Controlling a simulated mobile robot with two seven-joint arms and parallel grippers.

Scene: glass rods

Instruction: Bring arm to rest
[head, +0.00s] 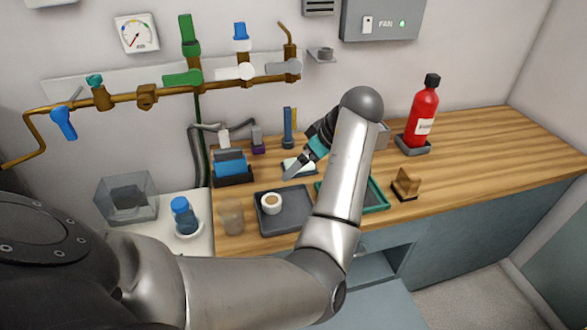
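My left arm comes in from the lower left and reaches across the wooden bench. Its gripper (291,175) points down and to the left, above the bench near a small white-topped block (299,166) and the back of a dark grey tray (290,222). The fingers look like one narrow grey shape, so I cannot tell whether they are open or shut. No held object shows. A white ring-shaped piece (271,203) sits on the grey tray. My forearm hides part of a green-rimmed tray (376,202). My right gripper is not in view.
A red bottle (423,112) stands at the back right, with a brown wooden holder (405,184) in front. Brown pipes with valves (182,78) run along the wall. The bench's right end is clear.

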